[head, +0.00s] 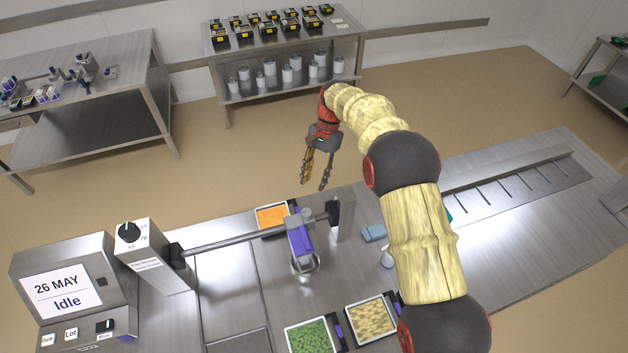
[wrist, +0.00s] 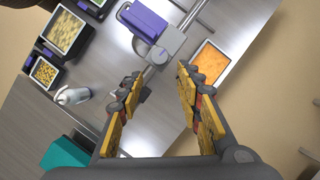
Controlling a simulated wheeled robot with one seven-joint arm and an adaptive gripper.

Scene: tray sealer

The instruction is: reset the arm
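My gripper (head: 317,168) hangs from my raised arm beyond the far edge of the steel bench, over the floor. In the wrist view my gripper (wrist: 160,90) has its two yellow-padded fingers spread apart with nothing between them. The tray sealer's purple-handled head (head: 301,240) stands on the bench, on a bar running from the control box. An orange-filled tray (head: 271,216) sits by the far edge, close below my gripper but apart from it; it also shows in the wrist view (wrist: 209,64).
A display (head: 62,290) reads "26 MAY Idle". A green-filled tray (head: 312,338) and a pale yellow-filled tray (head: 371,319) lie at the near edge. A blue cloth-like item (head: 374,232) lies beside my arm. A back shelf (head: 280,42) holds several dark trays and canisters.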

